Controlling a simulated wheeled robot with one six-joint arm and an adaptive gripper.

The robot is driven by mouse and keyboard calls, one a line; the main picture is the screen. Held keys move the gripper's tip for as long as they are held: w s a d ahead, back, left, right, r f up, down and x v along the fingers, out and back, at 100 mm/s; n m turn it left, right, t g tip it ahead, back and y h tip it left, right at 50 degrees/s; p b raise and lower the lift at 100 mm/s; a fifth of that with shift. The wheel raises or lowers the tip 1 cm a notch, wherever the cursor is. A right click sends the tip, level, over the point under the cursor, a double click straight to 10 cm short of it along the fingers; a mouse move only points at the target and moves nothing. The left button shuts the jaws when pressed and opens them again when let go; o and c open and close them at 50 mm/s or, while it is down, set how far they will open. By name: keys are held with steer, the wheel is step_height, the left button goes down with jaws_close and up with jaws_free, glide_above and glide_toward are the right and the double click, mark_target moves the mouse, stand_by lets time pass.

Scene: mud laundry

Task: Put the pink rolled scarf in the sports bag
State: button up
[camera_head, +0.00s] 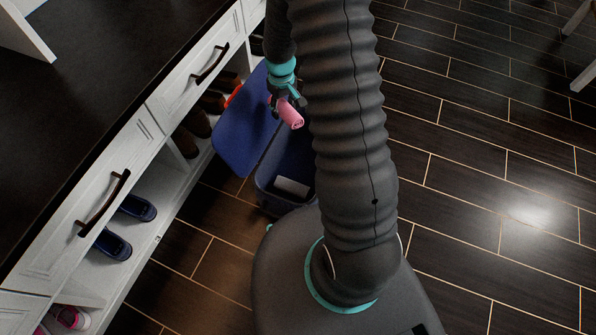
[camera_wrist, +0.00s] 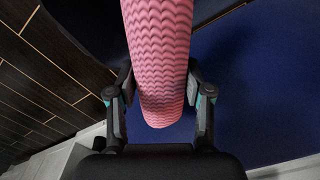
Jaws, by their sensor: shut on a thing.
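My gripper (camera_head: 281,98) is shut on the pink rolled scarf (camera_head: 291,114), which sticks out below the fingers. In the wrist view the scarf (camera_wrist: 160,60) has a ribbed, wavy texture and sits between the two fingers of my gripper (camera_wrist: 160,92). The blue sports bag (camera_head: 268,198) stands open on the floor, its wide blue flap (camera_head: 243,128) raised on the cabinet side. The scarf appears in front of the flap and over the bag's opening; its exact height is unclear. My arm hides the bag's right side. A blue surface (camera_wrist: 262,85) fills the right of the wrist view.
A white object (camera_head: 291,187) lies inside the bag. A white cabinet (camera_head: 150,125) with a dark top runs along the left. Its low shelf holds blue slippers (camera_head: 112,244), pink shoes (camera_head: 70,317) and brown shoes (camera_head: 197,122). The tiled floor (camera_head: 475,160) at right is mostly clear.

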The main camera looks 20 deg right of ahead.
steer(key=s+d+f+n+b, duration=0.1)
steer(key=d+f+n+b, duration=0.2)
steer(key=f, duration=0.6)
steer(key=d+f+n+b, duration=0.1)
steer(key=d+f+n, duration=0.25)
steer(key=f, duration=0.65)
glide_above(305, 158)
step_height(305, 158, down, 6)
steer(key=shift+r+b, duration=0.2)
steer(key=shift+b, duration=0.2)
steer(key=shift+f+b, duration=0.3)
steer(key=shift+f, duration=1.8)
steer(key=shift+f, duration=0.1)
steer(key=shift+f, duration=0.15)
steer(key=o, duration=1.3)
